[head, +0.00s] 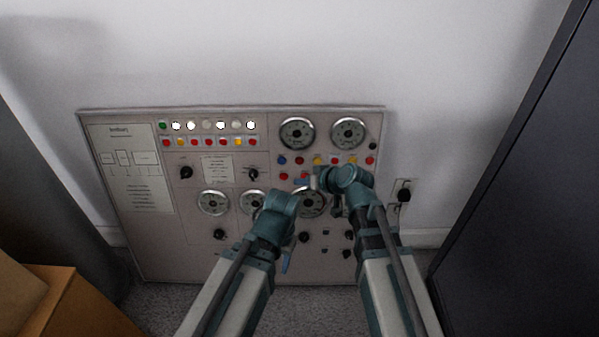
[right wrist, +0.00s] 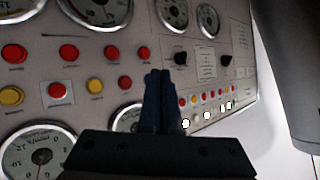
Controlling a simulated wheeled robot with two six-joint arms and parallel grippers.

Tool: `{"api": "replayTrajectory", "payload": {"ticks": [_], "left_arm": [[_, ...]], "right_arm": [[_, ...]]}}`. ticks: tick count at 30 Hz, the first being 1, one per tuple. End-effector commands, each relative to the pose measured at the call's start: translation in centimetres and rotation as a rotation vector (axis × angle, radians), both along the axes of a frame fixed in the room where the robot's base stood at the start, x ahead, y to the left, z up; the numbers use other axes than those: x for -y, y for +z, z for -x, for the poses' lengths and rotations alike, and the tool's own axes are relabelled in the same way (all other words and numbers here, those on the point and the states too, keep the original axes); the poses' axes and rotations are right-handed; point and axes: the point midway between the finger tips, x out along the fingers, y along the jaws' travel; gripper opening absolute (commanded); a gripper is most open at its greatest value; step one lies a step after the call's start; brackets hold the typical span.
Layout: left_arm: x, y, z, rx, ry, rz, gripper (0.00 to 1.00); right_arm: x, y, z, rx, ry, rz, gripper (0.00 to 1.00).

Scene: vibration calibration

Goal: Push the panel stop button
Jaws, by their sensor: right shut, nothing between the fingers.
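The grey control panel (head: 190,235) leans against the wall and carries several rows of round buttons. In the right wrist view a red button (right wrist: 57,92) sits on a pale square plate, left of my fingers. Other red buttons (right wrist: 68,53) are around it. The labels are too small to read, so I cannot tell which is the stop button. My right gripper (head: 303,182) is in front of the button rows under the upper gauges; its shut, empty fingers (right wrist: 159,75) show against the panel.
Gauges (head: 297,133) and dark knobs (head: 186,172) are spread over the panel. A wall socket with a plug (head: 403,190) is right of it. A dark cabinet (head: 530,170) stands at the right, a cardboard box (head: 75,305) at the lower left.

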Motion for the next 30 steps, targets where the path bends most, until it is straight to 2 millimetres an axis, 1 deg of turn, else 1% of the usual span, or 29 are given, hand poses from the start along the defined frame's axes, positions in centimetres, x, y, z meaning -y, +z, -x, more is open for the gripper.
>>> {"api": "replayTrajectory", "payload": {"ticks": [11, 17, 23, 30], "left_arm": [[0.0, 0.0, 0.0, 0.000, 0.000, 0.000, 0.50], [0.0, -0.2, 0.0, 0.000, 0.000, 0.000, 0.50], [0.0, -0.6, 0.0, 0.000, 0.000, -0.001, 0.50], [0.0, -1.2, 0.0, 0.001, 0.000, -0.002, 0.50]], "right_arm": [[0.0, 0.0, -0.1, 0.002, -0.002, -0.002, 0.00], [0.0, -0.1, -0.7, 0.002, -0.002, -0.002, 0.00], [0.0, -0.5, -2.4, 0.002, -0.002, -0.002, 0.00], [0.0, -1.2, -5.6, 0.001, -0.001, -0.002, 0.00]]}}
